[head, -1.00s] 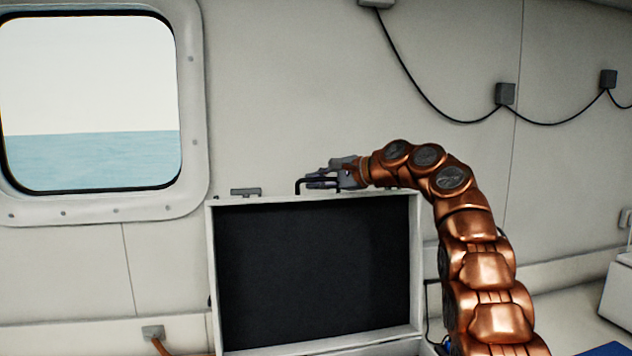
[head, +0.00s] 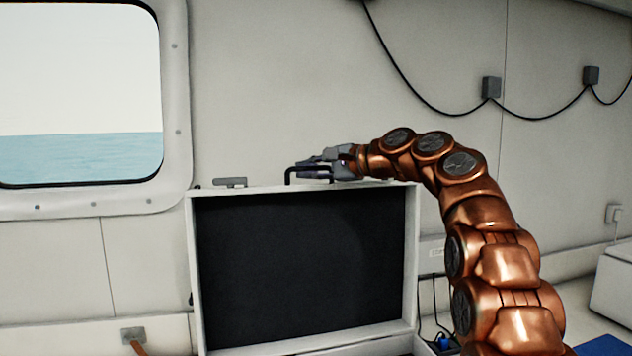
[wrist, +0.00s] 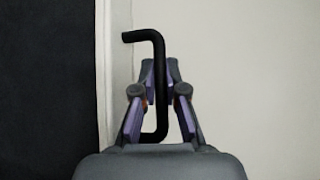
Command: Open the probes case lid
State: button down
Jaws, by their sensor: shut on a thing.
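The probes case lid (head: 300,265) stands upright, with its dark inner face towards me and a pale frame around it. A black handle (head: 289,174) sticks up from its top edge. My gripper (head: 312,168) is at this handle, reaching in from the right. In the wrist view, the handle (wrist: 159,70) runs between the two fingers of my gripper (wrist: 160,92), which are shut on it. The lid's dark face (wrist: 45,90) fills the left of that view. The lower case body is mostly out of view.
A grey latch (head: 230,182) sits on the lid's top edge, left of the handle. The wall (head: 270,80) stands behind the lid, with a window (head: 80,90) at left. A cable (head: 408,92) hangs at upper right. A white box (head: 612,285) stands at far right.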

jog(key=s+b, duration=0.2)
jog(key=shift+s+d+f+b, duration=0.1)
jog(key=shift+s+d+b, duration=0.2)
jog(key=shift+b, duration=0.1)
jog(key=shift+s+d+r+n+t+y+b, duration=0.2)
jog(key=shift+s+b, duration=0.1)
jog(key=shift+s, duration=0.1)
jog(key=shift+s+d+r+n+t+y+b, duration=0.1)
jog(key=shift+s+n+b, duration=0.1)
jog(key=shift+s+b, duration=0.15)
jog(key=c, duration=1.5)
grip_release()
jog(key=shift+a, duration=0.1)
jog(key=v, duration=1.2)
